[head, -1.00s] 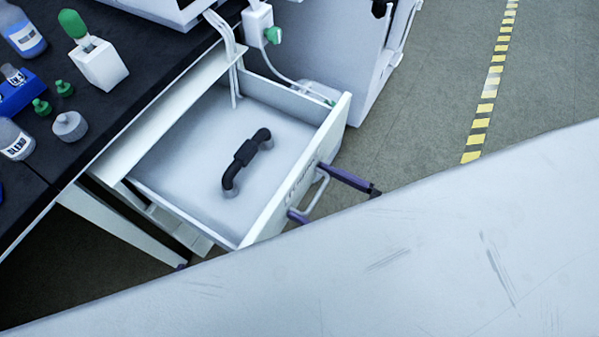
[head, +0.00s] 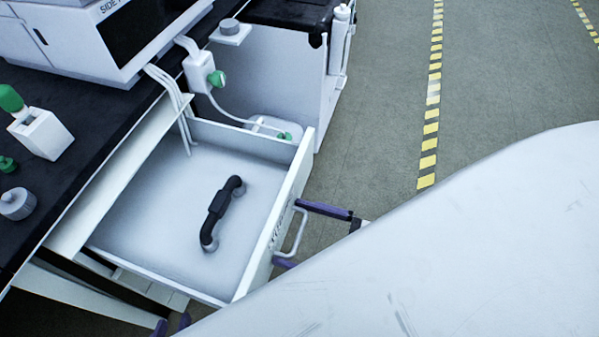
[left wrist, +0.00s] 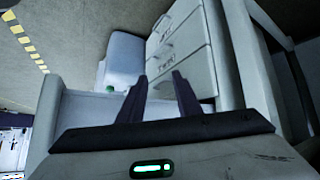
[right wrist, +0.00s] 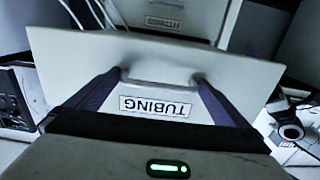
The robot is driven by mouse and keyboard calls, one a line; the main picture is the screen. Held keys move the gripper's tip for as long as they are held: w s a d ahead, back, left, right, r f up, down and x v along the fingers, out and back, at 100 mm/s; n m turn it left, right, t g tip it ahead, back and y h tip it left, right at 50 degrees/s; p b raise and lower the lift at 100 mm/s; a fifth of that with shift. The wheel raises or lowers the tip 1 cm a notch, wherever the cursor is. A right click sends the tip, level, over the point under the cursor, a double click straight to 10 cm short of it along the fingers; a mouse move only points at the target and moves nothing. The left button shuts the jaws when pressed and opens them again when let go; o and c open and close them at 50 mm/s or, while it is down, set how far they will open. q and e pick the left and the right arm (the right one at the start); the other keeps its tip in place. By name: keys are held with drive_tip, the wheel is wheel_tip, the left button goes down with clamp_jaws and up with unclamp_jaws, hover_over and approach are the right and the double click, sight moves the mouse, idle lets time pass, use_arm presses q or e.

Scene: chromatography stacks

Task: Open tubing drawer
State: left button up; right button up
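The white tubing drawer (head: 262,240) stands pulled well out of the bench, with a black curved tube piece (head: 220,212) lying on its floor. Its front, labelled TUBING, shows upside down in the right wrist view (right wrist: 250,75). My right gripper (head: 290,233) is at the drawer's handle (head: 299,232). Its purple fingers are spread apart, one by each end of the handle; whether they touch it I cannot tell. My left gripper (head: 172,325) is low beside the bench. In the left wrist view its fingers (left wrist: 160,80) are apart with nothing between them.
A white cabinet with closed drawers (left wrist: 182,55) shows beyond my left gripper. The black benchtop (head: 75,115) carries a white holder with a green-topped item (head: 42,135) and a grey-lidded jar (head: 17,204). Open floor (head: 375,130) with yellow-black tape lies right of the drawer.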

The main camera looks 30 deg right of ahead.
drive_tip(key=v, duration=1)
drive_tip(key=shift+s+p, duration=0.15)
drive_tip(key=shift+p, duration=0.2)
